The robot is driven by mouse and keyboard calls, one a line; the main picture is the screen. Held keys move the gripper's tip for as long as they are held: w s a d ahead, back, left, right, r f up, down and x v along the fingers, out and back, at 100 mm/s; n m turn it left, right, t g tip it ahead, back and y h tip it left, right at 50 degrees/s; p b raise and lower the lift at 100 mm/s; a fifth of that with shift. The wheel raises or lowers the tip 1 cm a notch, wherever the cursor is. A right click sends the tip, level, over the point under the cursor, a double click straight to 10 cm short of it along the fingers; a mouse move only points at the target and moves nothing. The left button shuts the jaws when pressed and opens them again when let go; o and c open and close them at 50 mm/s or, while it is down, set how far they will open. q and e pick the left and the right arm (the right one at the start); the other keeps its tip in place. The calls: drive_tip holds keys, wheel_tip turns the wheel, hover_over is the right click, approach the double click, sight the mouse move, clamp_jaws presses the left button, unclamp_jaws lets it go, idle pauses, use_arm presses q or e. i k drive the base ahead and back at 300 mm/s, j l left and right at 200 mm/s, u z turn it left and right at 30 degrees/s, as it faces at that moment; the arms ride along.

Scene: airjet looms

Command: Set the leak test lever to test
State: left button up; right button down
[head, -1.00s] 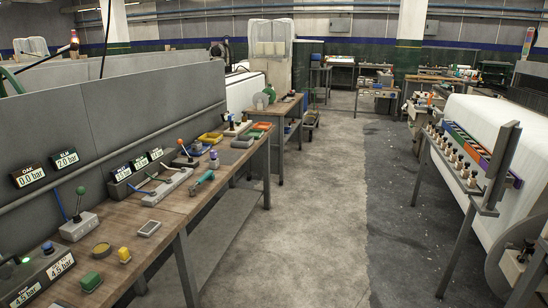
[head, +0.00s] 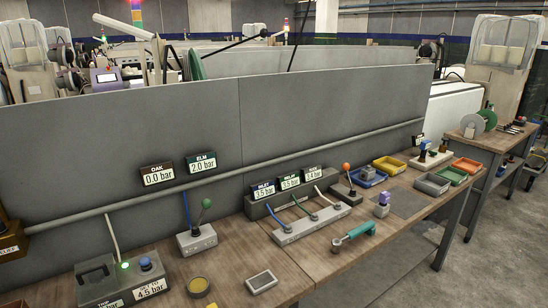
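Two ball-topped levers stand on the bench. One has a green ball (head: 206,203) and rises from a light grey box (head: 197,241) with a blue hose. The other has an orange-red ball (head: 346,166) and stands on a small dark box (head: 343,191) farther right. Both levers look roughly upright. I cannot read which of them is the leak test lever, nor any position marks. Neither of my grippers is in view.
A manifold (head: 311,222) with hoses lies between the levers, before several pressure displays. OAK (head: 158,175) reads 0.0 bar and ELM (head: 202,163) 2.0 bar. A grey regulator box (head: 113,283) shows 4.5 bar.

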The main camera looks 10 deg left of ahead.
sight(345, 166)
drive_tip(key=i+l+u, duration=0.15)
drive_tip(key=i+u, duration=0.15)
drive_tip(key=u, duration=0.15)
drive_tip(key=i+l+u, duration=0.6)
drive_tip(key=u, duration=0.25)
